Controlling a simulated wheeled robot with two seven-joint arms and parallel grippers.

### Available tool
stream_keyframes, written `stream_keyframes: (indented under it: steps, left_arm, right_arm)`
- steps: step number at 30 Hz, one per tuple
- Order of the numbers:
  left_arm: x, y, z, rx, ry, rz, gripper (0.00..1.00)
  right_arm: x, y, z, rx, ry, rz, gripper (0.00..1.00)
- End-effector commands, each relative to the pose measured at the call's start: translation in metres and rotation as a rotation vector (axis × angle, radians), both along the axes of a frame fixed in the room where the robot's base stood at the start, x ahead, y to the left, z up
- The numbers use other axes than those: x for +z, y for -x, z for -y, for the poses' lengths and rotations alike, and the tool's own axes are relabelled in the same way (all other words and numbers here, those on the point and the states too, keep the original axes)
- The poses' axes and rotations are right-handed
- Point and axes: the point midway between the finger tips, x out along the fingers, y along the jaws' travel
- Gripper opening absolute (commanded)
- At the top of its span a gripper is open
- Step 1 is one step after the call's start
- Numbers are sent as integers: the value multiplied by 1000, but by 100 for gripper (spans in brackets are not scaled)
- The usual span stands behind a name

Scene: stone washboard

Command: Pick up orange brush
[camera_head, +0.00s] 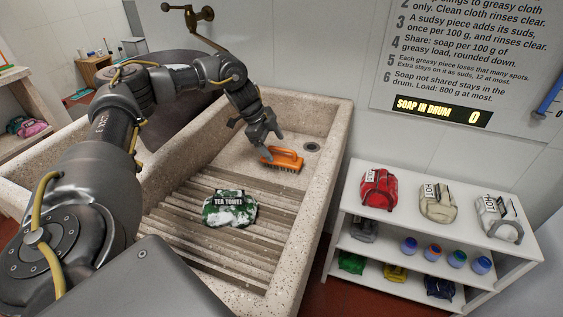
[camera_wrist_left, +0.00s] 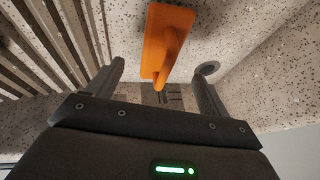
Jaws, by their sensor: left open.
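The orange brush (camera_head: 282,158) lies in the stone basin near its far right end, bristles down, with its handle on top. It also shows in the left wrist view (camera_wrist_left: 166,40), beyond the fingers and roughly between their lines. My left gripper (camera_head: 267,146) is open, just above and to the left of the brush in the head view. In the left wrist view my left gripper (camera_wrist_left: 160,88) has its two fingers wide apart with nothing held. I cannot tell whether a finger touches the brush. My right gripper is not in view.
A soapy green tea towel (camera_head: 230,208) lies on the washboard ridges (camera_head: 190,250) in front of the brush. A drain (camera_head: 312,147) is right of the brush. The raised basin rim (camera_head: 322,190) bounds the right side. A white shelf (camera_head: 440,216) with cloth bundles and jars stands beyond it.

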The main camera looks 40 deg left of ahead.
Motion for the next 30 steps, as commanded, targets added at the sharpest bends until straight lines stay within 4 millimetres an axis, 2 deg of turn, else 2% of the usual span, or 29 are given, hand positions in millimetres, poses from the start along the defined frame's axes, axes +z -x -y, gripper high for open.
stream_keyframes:
  steps: [5,12,15,23,30]
  left_arm:
    - [-6,-2,2,-1,-1,-2,80]
    - [-39,-12,11,-1,-1,-3,80]
    - [-46,-14,14,-1,0,-2,80]
    - [-48,-16,15,0,0,-1,80]
    - [-48,-16,15,0,0,-1,51]
  right_arm:
    - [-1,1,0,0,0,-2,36]
    - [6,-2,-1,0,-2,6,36]
    - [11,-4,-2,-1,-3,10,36]
    - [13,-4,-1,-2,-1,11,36]
    - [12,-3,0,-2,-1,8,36]
